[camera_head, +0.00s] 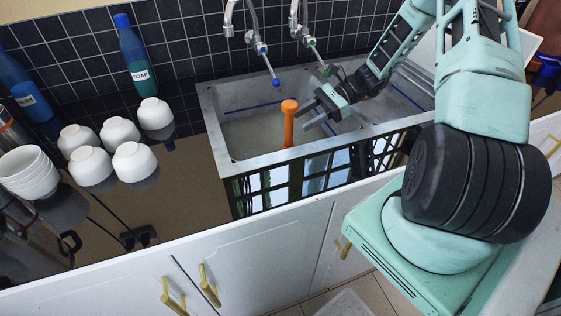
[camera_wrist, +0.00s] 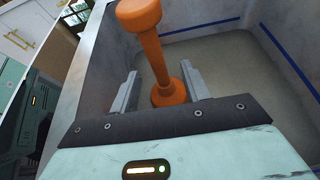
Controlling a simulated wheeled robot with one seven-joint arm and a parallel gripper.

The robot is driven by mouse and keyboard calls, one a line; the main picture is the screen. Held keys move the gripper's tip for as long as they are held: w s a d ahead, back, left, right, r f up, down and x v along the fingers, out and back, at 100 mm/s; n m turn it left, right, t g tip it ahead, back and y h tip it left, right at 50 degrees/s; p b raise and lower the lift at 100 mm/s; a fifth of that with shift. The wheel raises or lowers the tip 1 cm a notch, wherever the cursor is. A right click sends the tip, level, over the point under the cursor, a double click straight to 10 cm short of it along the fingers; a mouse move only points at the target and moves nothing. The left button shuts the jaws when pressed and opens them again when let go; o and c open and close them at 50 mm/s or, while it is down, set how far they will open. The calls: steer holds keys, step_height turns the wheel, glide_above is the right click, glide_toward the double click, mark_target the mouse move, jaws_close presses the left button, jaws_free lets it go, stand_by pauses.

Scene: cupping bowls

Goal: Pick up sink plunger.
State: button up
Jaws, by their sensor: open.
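The sink plunger is orange with a knobbed handle. In the head view the plunger (camera_head: 288,122) stands upright in the left part of the metal sink (camera_head: 222,135). Its lower part is hidden by the sink's front wall in that view. My gripper (camera_head: 307,115) is just to the right of the plunger, fingers pointing left, open. In the wrist view the plunger (camera_wrist: 155,50) stands between and beyond the two fingers of my gripper (camera_wrist: 160,92). Its wider base shows low between them, partly hidden by the gripper body. I cannot tell whether either finger touches it.
White bowls (camera_head: 133,160) stand upside down on the brown counter, with a stack (camera_head: 30,178) at left. A soap bottle (camera_head: 137,58) and a blue bottle (camera_head: 28,88) stand behind. Taps (camera_head: 258,45) hang over the sink. The sink walls surround my gripper closely.

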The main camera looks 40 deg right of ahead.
steer(key=x, duration=0.2)
steer(key=p+x, duration=0.1)
steer(key=x, duration=0.2)
steer(key=p+x, duration=0.1)
steer(key=x, duration=0.2)
steer(key=shift+s+f, duration=0.2)
steer(key=shift+s, duration=0.05)
jaws_close()
